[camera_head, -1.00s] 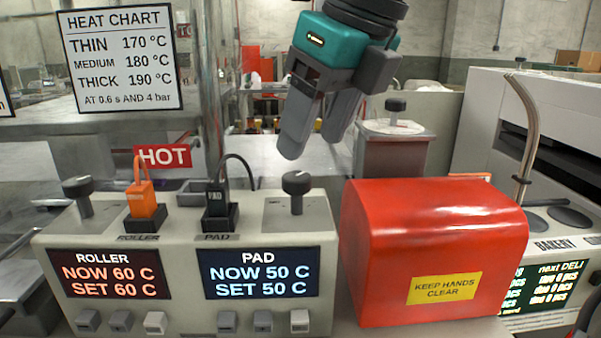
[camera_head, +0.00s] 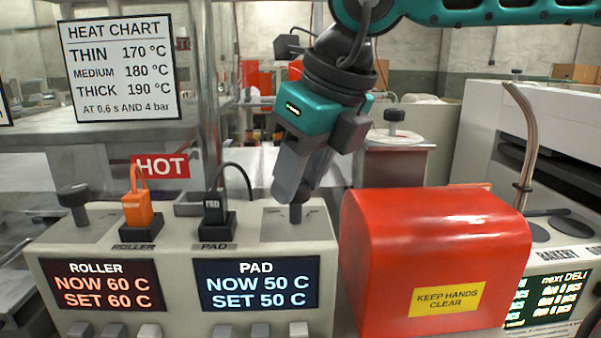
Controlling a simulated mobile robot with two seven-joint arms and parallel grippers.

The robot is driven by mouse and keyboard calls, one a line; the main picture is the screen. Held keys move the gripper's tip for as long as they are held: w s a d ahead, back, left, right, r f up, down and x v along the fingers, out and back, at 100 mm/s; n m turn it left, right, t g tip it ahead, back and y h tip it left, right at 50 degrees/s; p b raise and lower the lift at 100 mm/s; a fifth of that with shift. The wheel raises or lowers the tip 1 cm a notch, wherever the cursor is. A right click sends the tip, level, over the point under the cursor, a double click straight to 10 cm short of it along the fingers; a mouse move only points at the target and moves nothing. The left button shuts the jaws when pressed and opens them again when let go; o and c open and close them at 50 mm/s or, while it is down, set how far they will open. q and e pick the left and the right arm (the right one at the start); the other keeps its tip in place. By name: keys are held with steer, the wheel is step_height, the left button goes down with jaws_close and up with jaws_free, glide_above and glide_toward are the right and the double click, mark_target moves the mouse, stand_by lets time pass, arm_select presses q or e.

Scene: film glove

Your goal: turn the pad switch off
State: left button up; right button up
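The control box (camera_head: 180,325) has a PAD display (camera_head: 257,284) reading NOW 50 C, SET 50 C. Behind and right of that display is the pad switch (camera_head: 296,214), a dark upright lever on a light plate. Its knob is hidden behind the fingers of my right gripper (camera_head: 298,190). The fingers point down at the top of the lever. They look close together from this side, and I cannot tell whether they touch or grip the knob. A black plug marked PAD (camera_head: 214,208) sits in its socket left of the switch. My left gripper is not in view.
A red cover (camera_head: 440,235) marked KEEP HANDS CLEAR stands close right of the box. The roller switch (camera_head: 74,202), an orange plug (camera_head: 138,209) and a HOT sign (camera_head: 161,166) are to the left.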

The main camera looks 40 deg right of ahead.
steer(key=c, duration=0.5)
